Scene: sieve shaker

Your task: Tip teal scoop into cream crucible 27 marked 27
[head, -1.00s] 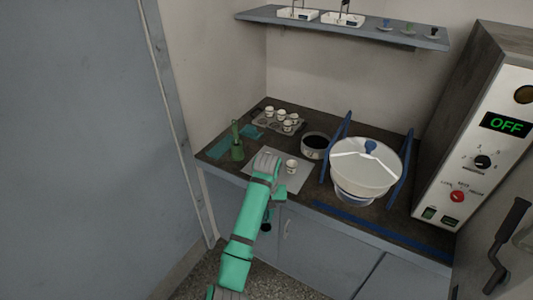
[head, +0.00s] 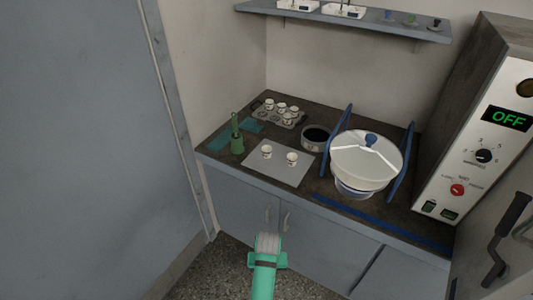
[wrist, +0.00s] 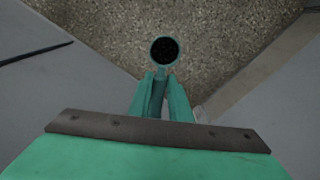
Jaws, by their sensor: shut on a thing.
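My gripper (wrist: 161,88) is shut on the teal scoop (wrist: 176,70) in the wrist view. The scoop's round bowl holds dark grains (wrist: 164,50) and is over the speckled floor. In the head view my wrist is low in front of the cabinet doors, and the scoop is hidden. Two cream crucibles, a left one (head: 266,152) and a right one (head: 292,158), stand upright on a grey mat (head: 275,172). Their dark marks are too small to read, so I cannot tell which is 27.
Several more crucibles (head: 281,107) stand in a tray (head: 299,123) at the back. The control panel (head: 484,156) reads OFF.

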